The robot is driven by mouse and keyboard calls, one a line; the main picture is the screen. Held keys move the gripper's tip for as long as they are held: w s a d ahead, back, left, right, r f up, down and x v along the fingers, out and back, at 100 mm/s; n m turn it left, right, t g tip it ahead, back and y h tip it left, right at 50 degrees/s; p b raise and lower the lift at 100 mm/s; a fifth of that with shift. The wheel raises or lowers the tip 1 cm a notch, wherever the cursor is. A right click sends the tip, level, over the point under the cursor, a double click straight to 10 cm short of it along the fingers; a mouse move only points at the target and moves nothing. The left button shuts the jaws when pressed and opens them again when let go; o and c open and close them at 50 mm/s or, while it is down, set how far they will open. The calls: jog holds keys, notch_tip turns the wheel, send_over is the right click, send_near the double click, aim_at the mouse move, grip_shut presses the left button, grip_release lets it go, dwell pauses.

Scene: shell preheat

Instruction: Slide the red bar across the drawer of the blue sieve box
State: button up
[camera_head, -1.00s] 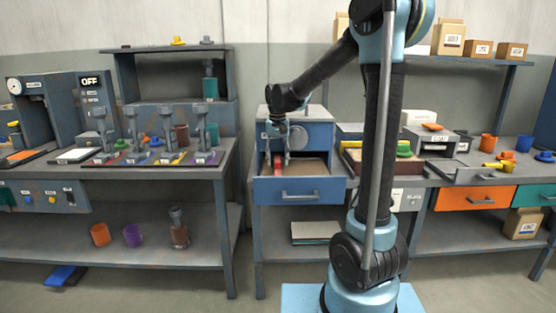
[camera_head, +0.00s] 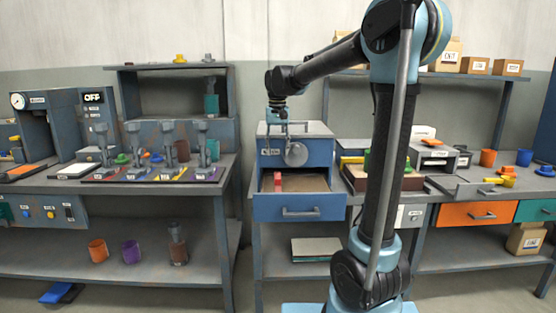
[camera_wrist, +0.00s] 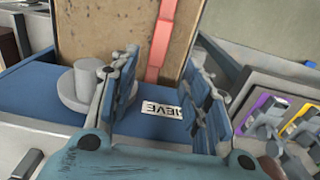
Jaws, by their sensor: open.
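The blue sieve box (camera_head: 320,152) stands on the middle bench, with a round grey knob or disc on its front. Its drawer (camera_head: 300,208) is pulled out and shows a brown inside. The red bar (camera_head: 278,181) lies in the left part of the drawer, running front to back. In the wrist view the bar (camera_wrist: 158,50) is a long red strip over the brown surface, close to the drawer's side. My gripper (camera_head: 279,116) is above the left of the box's top, open and empty. Its two fingers (camera_wrist: 165,80) point toward the drawer, apart from the bar.
The knob (camera_wrist: 83,88) is close beside one finger in the wrist view. A bench with several grey stands (camera_head: 137,150) is at the left. A brown tray with a green piece (camera_head: 374,160) stands right of the box, partly behind my arm.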

aim_at(278, 181)
jog(key=shift+r, duration=0.55)
jog(key=shift+s+a+f, duration=0.1)
jog(key=shift+a, duration=0.05)
jog(key=c, duration=0.8)
jog(key=shift+a+f+h, duration=0.2)
jog(key=shift+a+h, duration=0.1)
jog(key=shift+a, duration=0.05)
grip_shut()
jog(key=s+a+f+m+t+h, duration=0.1)
jog(key=s+a+t+h, duration=0.15)
jog(key=a, duration=0.35)
jog(key=s+a+f+t+h, duration=0.1)
jog(key=a+f+t+h, duration=0.15)
jog(key=a, duration=0.25)
jog(key=w+d+f, duration=0.4)
jog(key=d+f, duration=0.3)
jog(key=d, duration=0.1)
